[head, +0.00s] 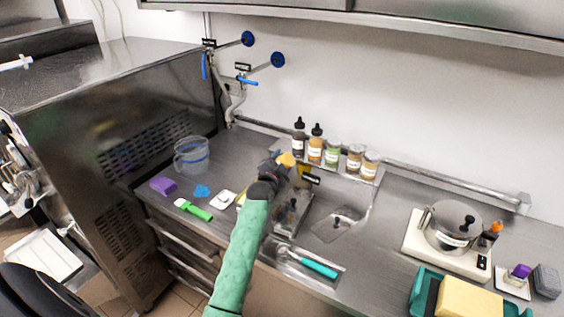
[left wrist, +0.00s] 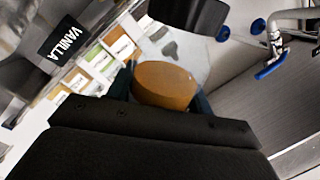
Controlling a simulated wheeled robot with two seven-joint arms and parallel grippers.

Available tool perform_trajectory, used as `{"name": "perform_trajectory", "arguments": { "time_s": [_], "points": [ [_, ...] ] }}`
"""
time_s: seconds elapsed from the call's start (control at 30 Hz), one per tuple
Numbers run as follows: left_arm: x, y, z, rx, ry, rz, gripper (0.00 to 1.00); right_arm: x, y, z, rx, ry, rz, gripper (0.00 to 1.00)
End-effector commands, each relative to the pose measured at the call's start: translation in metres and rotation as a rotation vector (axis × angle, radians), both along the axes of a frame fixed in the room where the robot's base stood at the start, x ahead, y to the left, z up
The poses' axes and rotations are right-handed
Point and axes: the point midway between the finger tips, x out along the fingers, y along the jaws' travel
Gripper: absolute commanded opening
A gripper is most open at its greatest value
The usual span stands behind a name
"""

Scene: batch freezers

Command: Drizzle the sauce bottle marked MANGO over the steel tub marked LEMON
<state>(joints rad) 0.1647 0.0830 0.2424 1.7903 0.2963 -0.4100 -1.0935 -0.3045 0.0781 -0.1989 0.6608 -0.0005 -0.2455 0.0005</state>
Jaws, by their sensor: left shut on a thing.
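My left gripper (head: 284,168) is over the steel wells in the counter, shut on a yellow-orange thing (head: 286,159). In the left wrist view it shows as a rounded orange-brown end (left wrist: 164,85) between the dark fingers. I take it for the sauce bottle, but no MANGO marking is readable and its tilt is unclear. Steel tubs (head: 291,214) sit below the gripper, partly hidden by my arm. A black tag (head: 310,179) stands there; a tag in the left wrist view (left wrist: 68,38) reads VANILLA. I cannot read LEMON anywhere. My right gripper is not in view.
A rack behind holds two capped bottles (head: 315,150) and several jars (head: 355,160). A clear pitcher (head: 191,156) and purple sponge (head: 162,186) are left. A steel pot (head: 452,228) and teal bin (head: 428,292) are right. Blue-handled taps (head: 247,80) stand at the wall.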

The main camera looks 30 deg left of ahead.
Motion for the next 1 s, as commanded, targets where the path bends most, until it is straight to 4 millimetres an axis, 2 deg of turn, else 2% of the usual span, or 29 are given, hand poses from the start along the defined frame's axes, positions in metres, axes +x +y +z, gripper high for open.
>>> {"name": "perform_trajectory", "arguments": {
  "time_s": [0.2,0.7,1.0],
  "points": [
    [-0.001,0.000,0.001,0.000,-0.001,0.001,0.27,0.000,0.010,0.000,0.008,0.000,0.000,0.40],
    [-0.014,0.001,0.001,0.002,-0.001,0.000,0.27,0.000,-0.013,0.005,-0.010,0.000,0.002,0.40],
    [-0.023,0.001,0.000,0.001,0.000,0.000,0.27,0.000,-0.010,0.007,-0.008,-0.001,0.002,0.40]
  ]
}}
